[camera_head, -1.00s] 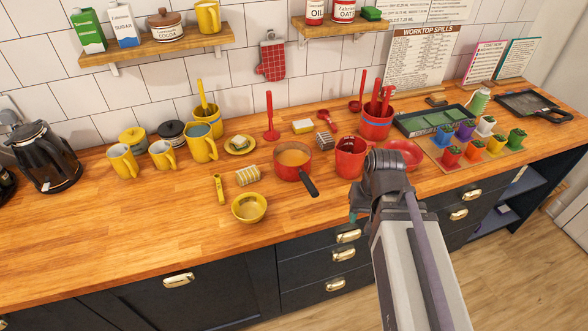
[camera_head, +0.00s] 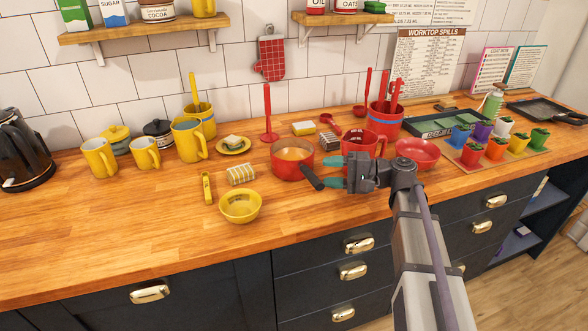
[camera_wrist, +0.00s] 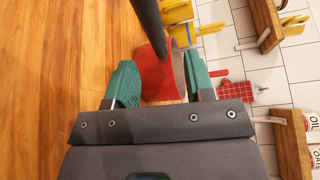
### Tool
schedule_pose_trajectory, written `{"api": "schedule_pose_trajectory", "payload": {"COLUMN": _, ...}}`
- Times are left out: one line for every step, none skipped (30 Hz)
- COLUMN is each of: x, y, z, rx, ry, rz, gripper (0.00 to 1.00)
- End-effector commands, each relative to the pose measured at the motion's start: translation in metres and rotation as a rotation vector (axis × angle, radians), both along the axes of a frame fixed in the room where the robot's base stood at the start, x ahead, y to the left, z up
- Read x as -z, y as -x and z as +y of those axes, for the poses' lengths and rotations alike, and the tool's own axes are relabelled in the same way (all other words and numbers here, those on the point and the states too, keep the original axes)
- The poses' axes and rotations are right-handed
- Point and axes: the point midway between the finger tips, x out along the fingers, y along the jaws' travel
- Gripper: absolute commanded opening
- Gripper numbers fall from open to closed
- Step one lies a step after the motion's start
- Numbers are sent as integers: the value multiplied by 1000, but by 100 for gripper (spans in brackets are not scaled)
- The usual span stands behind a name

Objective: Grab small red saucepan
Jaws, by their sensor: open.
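The small red saucepan (camera_head: 281,163) stands on the wooden worktop with orange-brown contents. Its black handle (camera_head: 312,178) points towards the front right. My gripper (camera_head: 334,172) is open and empty, just right of the handle, with its green fingers pointing left at the pan. In the wrist view the red pan (camera_wrist: 155,78) shows between the two green fingers of my gripper (camera_wrist: 160,72). The black handle (camera_wrist: 148,25) runs up out of the picture there. I cannot tell whether a finger touches the handle.
A red jug (camera_head: 357,143) stands right behind my gripper, and a red bowl (camera_head: 417,152) lies to the right. The worktop's front left is clear.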

Motion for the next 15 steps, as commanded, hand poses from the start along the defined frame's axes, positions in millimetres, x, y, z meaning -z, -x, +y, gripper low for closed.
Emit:
{"api": "schedule_pose_trajectory", "payload": {"x": 1, "y": 0, "z": 4, "rx": -1, "ry": 0, "rz": 0, "gripper": 49}}
{"api": "schedule_pose_trajectory", "payload": {"x": 1, "y": 0, "z": 4, "rx": 0, "ry": 0, "rz": 0, "gripper": 49}}
{"api": "schedule_pose_trajectory", "payload": {"x": 1, "y": -1, "z": 5, "rx": 1, "ry": 0, "rz": 0, "gripper": 49}}
{"api": "schedule_pose_trajectory", "payload": {"x": 1, "y": -1, "z": 5, "rx": 1, "ry": 0, "rz": 0, "gripper": 49}}
{"api": "schedule_pose_trajectory", "payload": {"x": 1, "y": -1, "z": 7, "rx": 1, "ry": 1, "rz": 0, "gripper": 49}}
{"api": "schedule_pose_trajectory", "payload": {"x": 2, "y": -1, "z": 12, "rx": 0, "ry": 1, "rz": 0, "gripper": 49}}
{"api": "schedule_pose_trajectory", "payload": {"x": 3, "y": -1, "z": 16, "rx": -1, "ry": 1, "rz": 0, "gripper": 49}}
{"api": "schedule_pose_trajectory", "payload": {"x": 4, "y": -1, "z": 22, "rx": -2, "ry": 1, "rz": 0, "gripper": 49}}
{"api": "schedule_pose_trajectory", "payload": {"x": 6, "y": -1, "z": 29, "rx": -1, "ry": 1, "rz": 0, "gripper": 49}}
{"api": "schedule_pose_trajectory", "payload": {"x": 6, "y": -1, "z": 35, "rx": -2, "ry": 1, "rz": 0, "gripper": 49}}
{"api": "schedule_pose_trajectory", "payload": {"x": 7, "y": -2, "z": 41, "rx": -3, "ry": 0, "rz": 0, "gripper": 49}}
{"api": "schedule_pose_trajectory", "payload": {"x": 7, "y": -4, "z": 48, "rx": -1, "ry": 1, "rz": 0, "gripper": 49}}
{"api": "schedule_pose_trajectory", "payload": {"x": 7, "y": -4, "z": 52, "rx": -1, "ry": 1, "rz": 0, "gripper": 49}}
{"api": "schedule_pose_trajectory", "payload": {"x": 7, "y": -5, "z": 55, "rx": -1, "ry": 1, "rz": 0, "gripper": 49}}
{"api": "schedule_pose_trajectory", "payload": {"x": 7, "y": -5, "z": 56, "rx": 0, "ry": 1, "rz": 0, "gripper": 49}}
